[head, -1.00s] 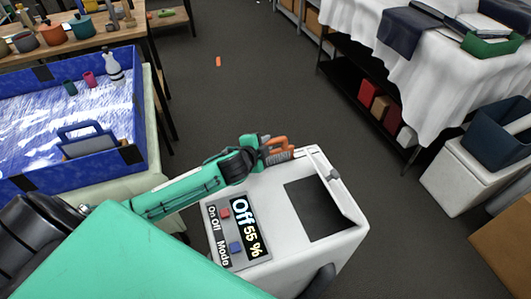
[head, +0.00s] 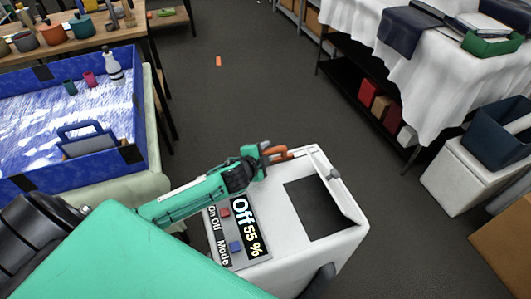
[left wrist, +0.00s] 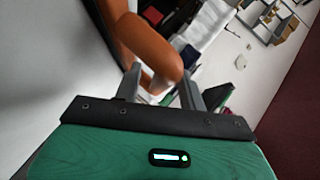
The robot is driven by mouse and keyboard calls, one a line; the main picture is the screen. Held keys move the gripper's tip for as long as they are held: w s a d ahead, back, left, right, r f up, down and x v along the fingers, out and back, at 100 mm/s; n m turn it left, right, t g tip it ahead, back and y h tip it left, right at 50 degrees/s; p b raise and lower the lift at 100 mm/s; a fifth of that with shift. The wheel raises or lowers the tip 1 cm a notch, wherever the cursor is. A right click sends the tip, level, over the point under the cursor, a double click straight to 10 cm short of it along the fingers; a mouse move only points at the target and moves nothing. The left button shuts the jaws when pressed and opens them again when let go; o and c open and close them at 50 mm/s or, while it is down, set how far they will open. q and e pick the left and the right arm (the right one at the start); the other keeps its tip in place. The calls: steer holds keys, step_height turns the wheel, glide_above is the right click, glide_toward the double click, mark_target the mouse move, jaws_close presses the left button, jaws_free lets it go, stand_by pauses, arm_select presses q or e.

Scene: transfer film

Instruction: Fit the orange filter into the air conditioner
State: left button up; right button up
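The white air conditioner (head: 300,262) stands in the lower middle of the head view. Its panel shows Off and 55 %. Its top has a dark recess (head: 318,208) with a raised flap (head: 340,190) along the right side. My left gripper (head: 275,155) is above its far left top edge. It appears shut on the orange filter (head: 278,150), whose curved orange part sits between the fingers in the left wrist view (left wrist: 152,42). The filter's lower part is hidden, so I cannot tell whether it is inside the unit. My right gripper is not in view.
A blue-walled bin (head: 142,115) with small items stands at left, beside a wooden table (head: 95,42) with pots. A small orange piece (head: 218,61) lies on the floor. A white-clothed table (head: 425,95) and a white bin (head: 465,180) stand at right.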

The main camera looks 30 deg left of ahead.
arm_select(q)
steer(key=shift+r, duration=0.15)
steer(key=shift+s, duration=0.3)
steer(key=b+v, duration=0.1)
steer(key=v, duration=0.8)
steer(key=shift+s+r, duration=0.25)
steer(key=shift+s, duration=0.1)
steer(key=shift+v, duration=0.8)
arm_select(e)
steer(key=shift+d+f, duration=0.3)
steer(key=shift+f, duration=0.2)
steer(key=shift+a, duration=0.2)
